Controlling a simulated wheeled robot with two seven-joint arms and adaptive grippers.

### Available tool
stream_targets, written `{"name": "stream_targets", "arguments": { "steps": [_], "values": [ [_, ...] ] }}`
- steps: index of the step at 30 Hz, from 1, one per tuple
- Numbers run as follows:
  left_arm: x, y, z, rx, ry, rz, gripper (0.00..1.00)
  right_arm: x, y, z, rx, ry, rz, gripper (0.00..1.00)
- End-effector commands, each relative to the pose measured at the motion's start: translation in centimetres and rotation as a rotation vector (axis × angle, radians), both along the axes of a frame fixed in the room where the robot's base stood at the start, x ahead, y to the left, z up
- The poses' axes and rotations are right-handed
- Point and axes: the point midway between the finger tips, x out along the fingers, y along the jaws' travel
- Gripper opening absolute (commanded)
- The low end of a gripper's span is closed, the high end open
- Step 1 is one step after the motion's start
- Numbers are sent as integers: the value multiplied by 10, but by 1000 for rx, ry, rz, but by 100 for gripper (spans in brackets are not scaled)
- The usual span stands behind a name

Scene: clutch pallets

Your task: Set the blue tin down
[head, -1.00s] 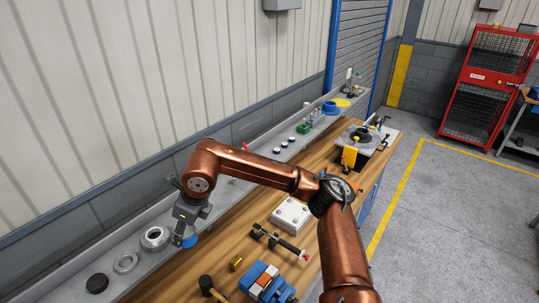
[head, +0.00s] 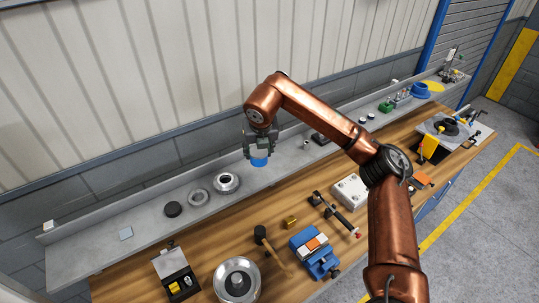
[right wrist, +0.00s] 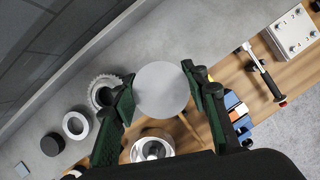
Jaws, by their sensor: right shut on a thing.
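The blue tin (head: 259,162) is held in my right gripper (head: 258,153), over the grey ledge (head: 145,217) behind the wooden bench. I cannot tell whether its bottom touches the ledge. In the right wrist view the tin's round, pale grey top (right wrist: 161,89) sits between the two green-padded fingers of the right gripper (right wrist: 158,92). The tin's sides are mostly hidden there. A toothed metal ring (head: 227,183) stands on the ledge just left of the tin. My left gripper is not in view.
A flat ring (head: 200,198) and a black disc (head: 173,210) lie farther left on the ledge. A mallet (head: 268,246), a blue vise-like block (head: 314,250) and a round metal part (head: 236,281) are on the bench. The ledge right of the tin has some bare room.

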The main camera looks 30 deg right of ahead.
Motion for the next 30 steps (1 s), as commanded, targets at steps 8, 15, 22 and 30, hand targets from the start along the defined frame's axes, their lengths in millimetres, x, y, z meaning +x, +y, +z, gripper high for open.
{"name": "stream_targets", "arguments": {
  "steps": [8,15,22,30],
  "values": [
    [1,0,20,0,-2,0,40,34,-33,-42,1,3,-2,15],
    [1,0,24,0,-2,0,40,45,-42,-59,1,0,0,15],
    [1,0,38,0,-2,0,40,49,-48,-83,1,4,3,15],
    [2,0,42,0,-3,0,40,50,-47,-98,1,-2,3,15]
  ]
}}
